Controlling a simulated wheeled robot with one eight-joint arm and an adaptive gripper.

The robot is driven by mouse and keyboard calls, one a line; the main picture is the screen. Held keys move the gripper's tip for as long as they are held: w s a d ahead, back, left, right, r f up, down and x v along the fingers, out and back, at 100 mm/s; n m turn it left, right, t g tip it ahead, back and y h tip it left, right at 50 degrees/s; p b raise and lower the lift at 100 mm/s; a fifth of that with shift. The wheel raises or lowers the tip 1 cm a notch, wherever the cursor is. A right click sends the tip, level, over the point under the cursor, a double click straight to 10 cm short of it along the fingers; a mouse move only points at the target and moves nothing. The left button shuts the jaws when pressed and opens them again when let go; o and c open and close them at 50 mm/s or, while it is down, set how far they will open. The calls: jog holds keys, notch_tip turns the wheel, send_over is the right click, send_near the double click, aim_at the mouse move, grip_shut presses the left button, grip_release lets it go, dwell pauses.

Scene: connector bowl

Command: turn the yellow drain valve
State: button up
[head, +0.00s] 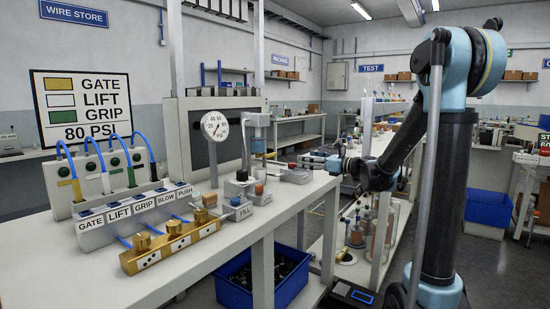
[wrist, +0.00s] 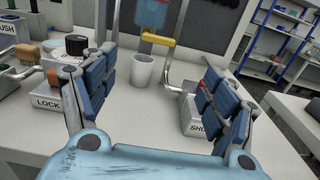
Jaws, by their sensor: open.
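The yellow drain valve (wrist: 158,38) shows in the wrist view as a short yellow bar below a blue bowl (wrist: 154,14). In the head view it is a small yellow piece (head: 266,155) under the bowl on the bench. My gripper (wrist: 158,64) is open and empty, with its blue-padded fingers spread to either side of the valve in the picture. The valve lies beyond the fingertips, apart from them. In the head view my gripper (head: 306,159) is to the right of the valve, at about bench height.
A white cup (wrist: 143,71) stands below the valve. A LOCK block (wrist: 45,100) is near the left finger and a block with a partly hidden label (wrist: 196,122) near the right finger. A round gauge (head: 215,125) stands left of the bowl. A blue bin (head: 262,280) is under the bench.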

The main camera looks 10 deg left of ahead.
aim_at(273, 154)
jog(key=x, duration=1.7)
jog(key=c, duration=1.1)
